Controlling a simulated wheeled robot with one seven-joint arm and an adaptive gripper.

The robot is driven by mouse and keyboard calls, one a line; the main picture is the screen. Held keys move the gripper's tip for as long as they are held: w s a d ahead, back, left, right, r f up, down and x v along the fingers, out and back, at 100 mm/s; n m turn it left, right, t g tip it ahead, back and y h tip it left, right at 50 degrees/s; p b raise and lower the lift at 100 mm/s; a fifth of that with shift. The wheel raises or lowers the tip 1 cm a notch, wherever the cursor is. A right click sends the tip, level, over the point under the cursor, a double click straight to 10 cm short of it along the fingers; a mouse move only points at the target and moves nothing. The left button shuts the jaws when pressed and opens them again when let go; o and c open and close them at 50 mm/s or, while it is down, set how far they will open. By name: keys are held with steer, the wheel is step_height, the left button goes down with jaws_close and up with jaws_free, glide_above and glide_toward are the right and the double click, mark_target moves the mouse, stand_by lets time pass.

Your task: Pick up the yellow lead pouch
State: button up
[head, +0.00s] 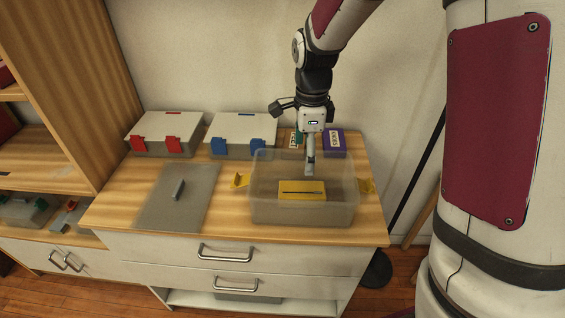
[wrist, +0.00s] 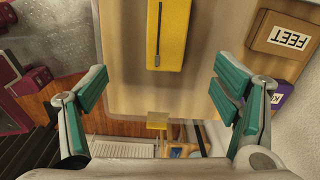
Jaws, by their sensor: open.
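The yellow pouch (head: 302,190) lies inside an open translucent case (head: 300,216) on the wooden top. In the wrist view the yellow pouch (wrist: 170,40) is at the top centre, with a dark slot or zip line along it; its upper end is cut off by the frame. My gripper (head: 310,172) points down over the case, behind the pouch as the head view shows it. In the wrist view my gripper (wrist: 160,90) has its green-padded fingers spread wide with nothing between them. The pouch is ahead of the fingertips, apart from them.
Yellow latches (head: 239,181) stick out at the case's sides. A grey lid (head: 178,197) lies to the left. Closed cases with red latches (head: 157,146) and blue latches (head: 237,147) stand behind. A purple box (head: 334,142) and a brown FEET box (wrist: 283,44) stand near the wall.

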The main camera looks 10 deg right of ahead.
mark_target(302, 189)
steer(key=shift+m, duration=0.3)
steer(key=f, duration=0.6)
steer(key=w+f, duration=0.1)
steer(key=f, duration=0.2)
steer(key=shift+w+a+f, duration=0.1)
steer(key=shift+a+f, duration=0.05)
steer(key=shift+f, duration=2.8)
steer(key=c, duration=1.3)
